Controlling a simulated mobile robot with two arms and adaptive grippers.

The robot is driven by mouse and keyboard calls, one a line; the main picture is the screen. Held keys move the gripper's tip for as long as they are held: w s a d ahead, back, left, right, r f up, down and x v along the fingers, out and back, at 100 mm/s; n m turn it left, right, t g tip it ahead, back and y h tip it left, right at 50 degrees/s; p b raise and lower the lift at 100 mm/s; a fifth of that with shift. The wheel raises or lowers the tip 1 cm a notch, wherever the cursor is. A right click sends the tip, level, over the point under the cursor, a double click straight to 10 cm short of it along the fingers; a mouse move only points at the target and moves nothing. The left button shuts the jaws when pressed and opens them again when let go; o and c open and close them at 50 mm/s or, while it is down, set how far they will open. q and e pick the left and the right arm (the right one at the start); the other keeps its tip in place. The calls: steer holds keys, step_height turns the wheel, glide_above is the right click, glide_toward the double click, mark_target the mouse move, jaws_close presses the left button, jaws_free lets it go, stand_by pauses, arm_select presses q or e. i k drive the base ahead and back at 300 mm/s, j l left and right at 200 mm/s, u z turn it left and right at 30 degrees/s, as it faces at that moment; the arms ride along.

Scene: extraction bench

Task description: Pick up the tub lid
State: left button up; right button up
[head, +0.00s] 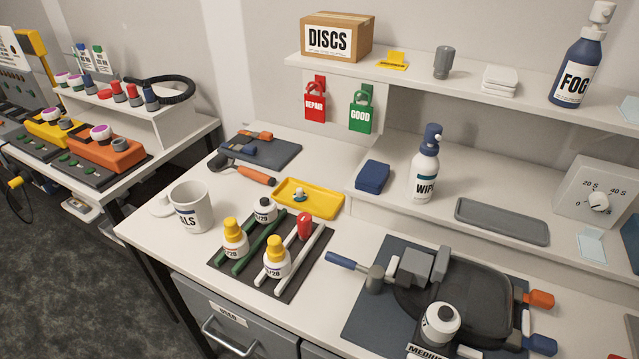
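A white tub (191,212) with a partly visible label ending in "LS" stands open and upright on the left part of the bench. A flat white round piece, which looks like the tub lid (159,207), lies on the bench just left of the tub. The tub hides part of its right side. I cannot tell whether the two touch. Neither of my grippers shows in the head view.
Right of the tub, a dark rack (273,262) holds several small bottles. A yellow tray (309,198) and an orange-handled tool (246,172) lie behind. The bench's left edge is close to the lid. A drawer (235,325) is below.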

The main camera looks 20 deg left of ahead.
mark_target(161, 206)
steer(key=u, duration=1.55)
